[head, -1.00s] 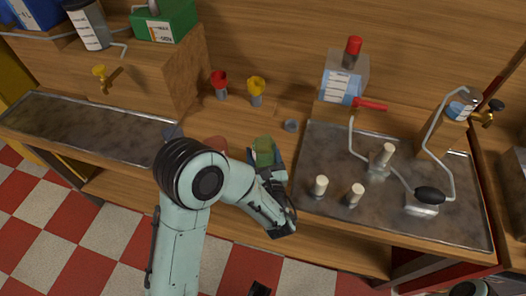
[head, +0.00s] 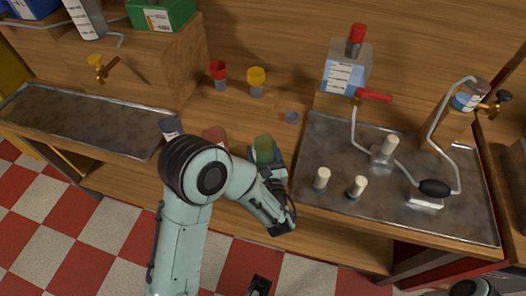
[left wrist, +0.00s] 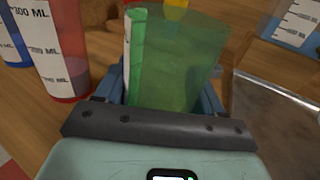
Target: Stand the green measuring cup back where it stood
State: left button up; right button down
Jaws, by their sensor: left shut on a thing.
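The green measuring cup (head: 264,148) is a translucent green beaker. My left gripper (head: 268,163) is shut on it, near the front of the wooden counter. In the left wrist view the cup (left wrist: 175,60) stands up between the finger sides (left wrist: 165,92), looking nearly upright. Its base is hidden by the gripper, so I cannot tell whether it touches the counter. A red measuring cup (left wrist: 62,50) stands close to its left, with a blue one (left wrist: 14,38) beyond. In the head view the red cup (head: 214,135) is partly behind my arm.
A metal tray (head: 320,135) with white pegs and a black-bulbed device (head: 432,188) lies to the right. Another tray (head: 80,125) lies left. A clear bottle (head: 345,72) stands at the back.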

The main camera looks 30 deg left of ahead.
pick_arm(q)
jog(key=shift+f+b, duration=0.3)
jog(key=shift+f, duration=0.1)
jog(key=o, duration=1.3)
jog(key=shift+c, duration=0.2)
